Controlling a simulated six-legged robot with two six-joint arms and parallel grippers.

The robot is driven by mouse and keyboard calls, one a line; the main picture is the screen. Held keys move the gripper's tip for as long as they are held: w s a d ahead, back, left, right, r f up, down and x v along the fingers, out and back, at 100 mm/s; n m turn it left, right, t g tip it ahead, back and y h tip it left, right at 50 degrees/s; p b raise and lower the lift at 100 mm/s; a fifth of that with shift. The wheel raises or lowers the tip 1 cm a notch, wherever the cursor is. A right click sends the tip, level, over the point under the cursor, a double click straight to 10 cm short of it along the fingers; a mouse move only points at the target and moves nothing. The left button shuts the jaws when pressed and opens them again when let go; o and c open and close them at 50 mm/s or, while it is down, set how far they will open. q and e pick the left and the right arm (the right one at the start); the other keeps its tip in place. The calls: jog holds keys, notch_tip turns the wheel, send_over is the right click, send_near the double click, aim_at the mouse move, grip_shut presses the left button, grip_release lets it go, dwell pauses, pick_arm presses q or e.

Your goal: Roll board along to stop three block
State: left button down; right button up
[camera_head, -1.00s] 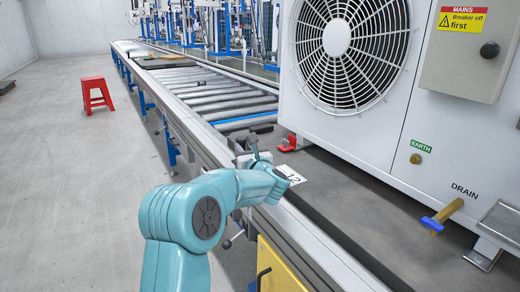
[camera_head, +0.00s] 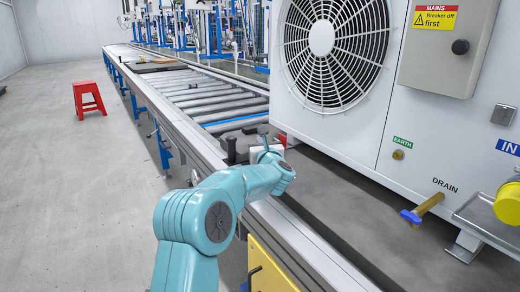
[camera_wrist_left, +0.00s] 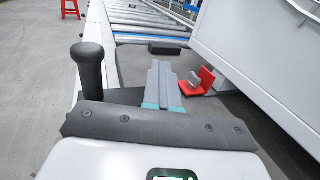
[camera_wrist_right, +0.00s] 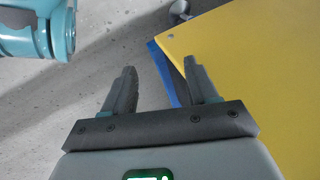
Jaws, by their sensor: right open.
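A dark grey board (camera_head: 345,195) lies under the large white fan unit (camera_head: 405,120) on the conveyor. I cannot tell which block is stop three. My left gripper (camera_wrist_left: 163,75) has its fingers together, low over the conveyor's near side, left of the red block. I see nothing between them. My right gripper (camera_wrist_right: 158,75) is open and empty beside a yellow panel (camera_wrist_right: 250,60).
A black upright handle (camera_wrist_left: 88,65) stands at the near rail, left of my left gripper. Bare rollers (camera_head: 215,98) run beyond the unit. A drain tap (camera_head: 425,208) juts toward me. A red stool (camera_head: 88,98) stands on otherwise clear floor at left.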

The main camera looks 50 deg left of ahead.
pick_arm(q)
jog(key=shift+w+a+f, duration=0.3)
jog(key=shift+a+f, duration=0.15)
jog(key=shift+f, duration=0.25)
jog(key=shift+s+a+r, duration=0.1)
jog(key=shift+a+r, duration=0.05)
jog(key=shift+a, duration=0.1)
jog(key=shift+w+a, duration=0.2)
jog(key=shift+a, duration=0.2)
jog(key=shift+a+r, duration=0.1)
jog(key=shift+a, duration=0.45)
jog(key=shift+w+a+p, duration=0.15)
jog(key=shift+a+p, duration=0.4)
jog(key=shift+a, duration=1)
jog(key=shift+w+a+f+p, duration=0.15)
jog(key=shift+w+f+p, duration=0.1)
jog(key=shift+p, duration=0.1)
jog(key=shift+s+a+r, duration=0.2)
jog(key=shift+a+r, duration=0.1)
jog(key=shift+r, duration=0.05)
jog(key=shift+w+a+f, duration=0.1)
jog(key=shift+w, duration=0.05)
pick_arm(e)
jog(key=shift+w+a+r, duration=0.2)
jog(key=shift+w+r, duration=0.35)
jog(key=shift+w, duration=0.05)
pick_arm(q)
jog(key=shift+f, duration=0.1)
